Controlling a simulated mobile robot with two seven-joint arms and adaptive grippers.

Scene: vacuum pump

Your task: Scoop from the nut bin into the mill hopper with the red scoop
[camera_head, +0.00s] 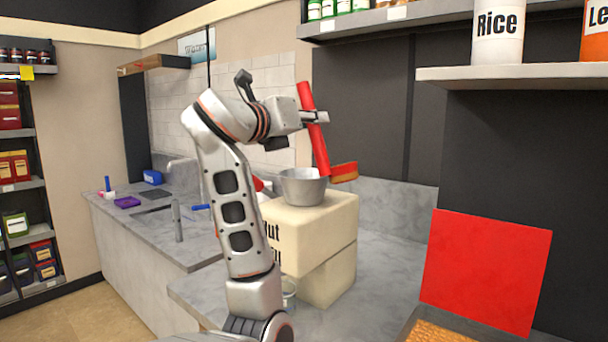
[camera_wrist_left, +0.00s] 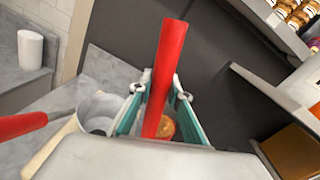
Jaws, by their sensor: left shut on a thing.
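My left gripper (camera_head: 314,118) is shut on the long handle of the red scoop (camera_head: 318,150). The handle stands steeply, with its lower end toward the mill. The scoop's head is low, just right of the grey metal mill hopper (camera_head: 303,188), near its rim; I cannot tell whether they touch. Brownish-orange stuff shows at the scoop head. In the left wrist view the red handle (camera_wrist_left: 170,65) runs up between the teal-sided fingers, and the hopper (camera_wrist_left: 98,110) lies to the left. The nut bin (camera_head: 437,331) is at the bottom right, partly cut off, with brown contents. My right gripper is out of view.
The cream mill body (camera_head: 325,222) stands on the grey counter (camera_head: 385,250). An upright red panel (camera_head: 487,270) stands behind the nut bin. A shelf (camera_head: 520,76) with a Rice canister (camera_head: 498,35) overhangs the right. A sink counter (camera_head: 150,220) lies left.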

